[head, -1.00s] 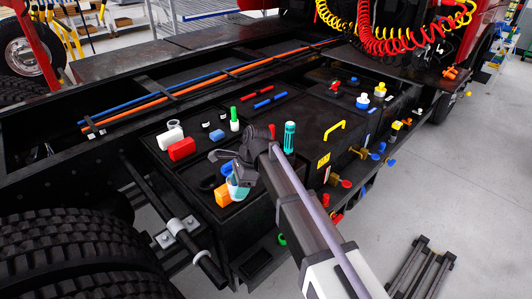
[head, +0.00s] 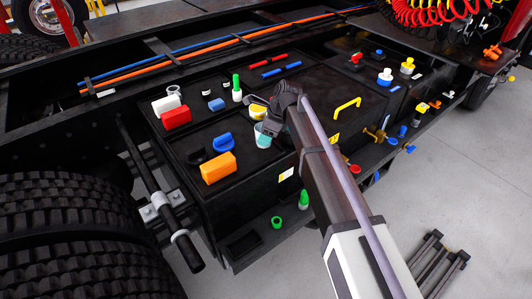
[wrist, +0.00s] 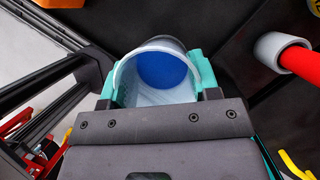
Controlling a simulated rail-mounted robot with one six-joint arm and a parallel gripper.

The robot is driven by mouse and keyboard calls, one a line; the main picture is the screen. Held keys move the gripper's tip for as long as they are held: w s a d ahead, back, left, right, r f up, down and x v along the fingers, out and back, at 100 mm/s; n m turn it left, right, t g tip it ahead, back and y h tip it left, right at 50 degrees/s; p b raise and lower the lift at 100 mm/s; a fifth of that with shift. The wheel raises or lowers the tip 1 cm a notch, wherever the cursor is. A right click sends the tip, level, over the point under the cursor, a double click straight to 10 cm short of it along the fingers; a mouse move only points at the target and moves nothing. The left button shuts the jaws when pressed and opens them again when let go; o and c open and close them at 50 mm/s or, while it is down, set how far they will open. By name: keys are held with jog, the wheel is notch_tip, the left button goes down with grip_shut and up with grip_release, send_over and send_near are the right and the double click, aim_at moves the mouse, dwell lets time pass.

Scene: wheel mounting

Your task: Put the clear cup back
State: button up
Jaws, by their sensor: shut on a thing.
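My gripper (head: 270,125) is shut on the clear cup (head: 263,136), with teal finger pads on either side. In the wrist view the clear cup (wrist: 133,90) sits between the pads, with its rim facing the camera. A round blue area shows in it; I cannot tell whether it is inside or seen through the cup. In the head view the cup is over the black tray area, right of the blue part (head: 223,142) and the orange block (head: 218,168). The gripper and arm partly hide it, and I cannot tell whether it touches the surface.
A red block (head: 176,118), a white block (head: 165,104) and a green-topped bottle (head: 237,88) stand behind left. A yellow handle (head: 347,107) is to the right of my arm. Green parts (head: 303,199) sit on the lower ledge. Large tyres (head: 70,215) fill the lower left.

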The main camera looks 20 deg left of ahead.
jog(key=shift+f, duration=0.15)
notch_tip(320, 180, down, 4)
jog(key=b, duration=0.3)
jog(key=shift+b, duration=0.4)
jog(key=shift+r+p, duration=0.3)
jog(key=shift+r, duration=0.05)
jog(key=shift+c, duration=0.3)
jog(key=shift+f, duration=0.25)
jog(key=o, duration=1.1)
jog(key=shift+c, duration=0.2)
jog(key=shift+r, duration=0.1)
